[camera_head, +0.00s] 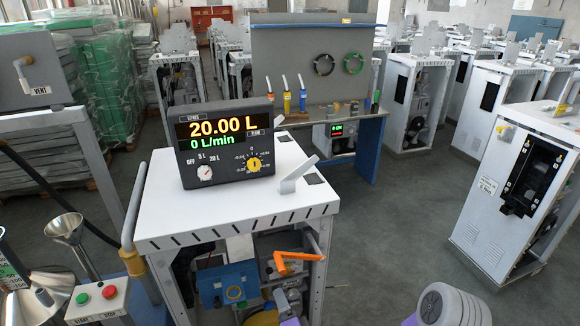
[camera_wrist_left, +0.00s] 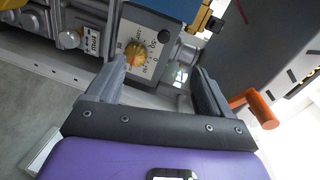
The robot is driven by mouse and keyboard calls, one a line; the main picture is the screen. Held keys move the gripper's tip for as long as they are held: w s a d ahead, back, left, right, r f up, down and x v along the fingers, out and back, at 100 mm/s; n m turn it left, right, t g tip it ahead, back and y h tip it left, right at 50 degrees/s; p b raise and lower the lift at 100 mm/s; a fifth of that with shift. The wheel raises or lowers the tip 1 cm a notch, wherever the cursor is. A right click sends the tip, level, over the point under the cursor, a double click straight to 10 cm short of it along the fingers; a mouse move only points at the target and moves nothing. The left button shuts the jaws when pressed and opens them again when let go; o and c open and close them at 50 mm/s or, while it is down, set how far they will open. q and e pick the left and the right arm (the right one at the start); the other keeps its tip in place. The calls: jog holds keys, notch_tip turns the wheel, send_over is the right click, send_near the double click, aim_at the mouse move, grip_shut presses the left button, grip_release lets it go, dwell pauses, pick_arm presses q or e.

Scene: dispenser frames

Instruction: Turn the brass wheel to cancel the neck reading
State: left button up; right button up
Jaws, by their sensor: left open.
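A brass-yellow round knob (camera_head: 254,164) sits on the front of the black readout box (camera_head: 224,141), with a scale around it and 0 at the top. The box shows 20.00 L and 0 L/min. Another yellow-orange knob (camera_wrist_left: 135,57) shows in the left wrist view on a pale plate with a scale; I cannot tell which knob is the task's wheel. My left gripper (camera_head: 288,301) is low in front of the open cabinet. In the left wrist view its fingers (camera_wrist_left: 158,82) are apart and empty, short of the plate.
An orange lever (camera_head: 290,262) sticks out of the cabinet; its end (camera_wrist_left: 255,108) is close to my left gripper's right finger. A red and green button box (camera_head: 97,300) stands at left.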

pick_arm(q)
jog(key=s+a+f+n+g+h, duration=0.1)
jog(key=s+a+f+n+g, duration=0.25)
jog(key=f, duration=0.45)
jog(key=s+a+f+n+g+h, duration=0.25)
jog(key=a+f+g, duration=0.25)
jog(key=f, duration=0.3)
jog(key=s+f+n+g+h, duration=0.2)
jog(key=s+n+g, duration=0.1)
jog(key=s, duration=0.5)
jog(key=s+f+n+g+h, duration=0.1)
jog(key=s+n+g+h, duration=0.2)
jog(key=s+n, duration=0.3)
jog(key=shift+s+d+f+h, duration=0.3)
jog(key=shift+s+f+h, duration=0.1)
jog(key=shift+s, duration=0.75)
jog(key=shift+g, duration=0.25)
